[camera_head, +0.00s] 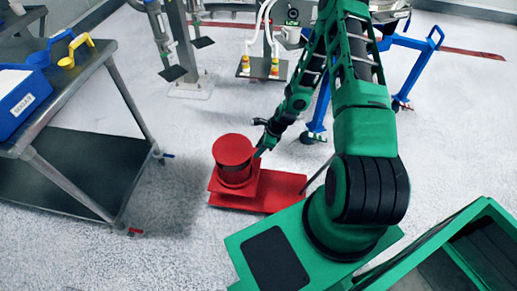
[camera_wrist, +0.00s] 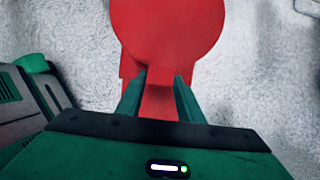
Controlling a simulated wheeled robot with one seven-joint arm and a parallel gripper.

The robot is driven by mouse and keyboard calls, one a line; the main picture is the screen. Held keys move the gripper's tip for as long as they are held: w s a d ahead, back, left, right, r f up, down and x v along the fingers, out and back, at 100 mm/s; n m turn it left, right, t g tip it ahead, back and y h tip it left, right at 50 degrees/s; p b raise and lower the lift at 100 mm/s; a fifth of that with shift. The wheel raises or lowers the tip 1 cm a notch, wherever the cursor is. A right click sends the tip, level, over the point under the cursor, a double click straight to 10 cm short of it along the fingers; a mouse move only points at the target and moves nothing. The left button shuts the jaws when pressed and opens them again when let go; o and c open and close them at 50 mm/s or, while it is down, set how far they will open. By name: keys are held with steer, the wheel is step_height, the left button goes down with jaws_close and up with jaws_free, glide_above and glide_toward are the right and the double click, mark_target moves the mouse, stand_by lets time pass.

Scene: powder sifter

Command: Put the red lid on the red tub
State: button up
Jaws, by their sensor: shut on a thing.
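The red lid (camera_head: 233,149) is a flat disc over the top of the red tub (camera_head: 236,175), roughly level and nearly lined up with it. I cannot tell whether it rests on the rim or hangs just above it. My gripper (camera_head: 262,150) is at the lid's right side, shut on its edge. In the wrist view the lid (camera_wrist: 168,28) fills the top middle, just beyond the fingertips of my gripper (camera_wrist: 158,76). The lid hides the tub's opening.
The tub stands on a low red wheeled base (camera_head: 275,192) on the pale floor. A grey metal table (camera_head: 75,88) at left holds a blue bin (camera_head: 25,100) and a yellow scoop (camera_head: 72,52). A blue frame (camera_head: 410,65) and metal stands are behind. Floor between table and base is clear.

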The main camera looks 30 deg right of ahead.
steer(key=shift+f, duration=3.05)
steer(key=o, duration=1.2)
steer(key=shift+c, duration=0.2)
steer(key=v, duration=1)
steer(key=shift+d+r, duration=0.15)
steer(key=shift+r, duration=0.2)
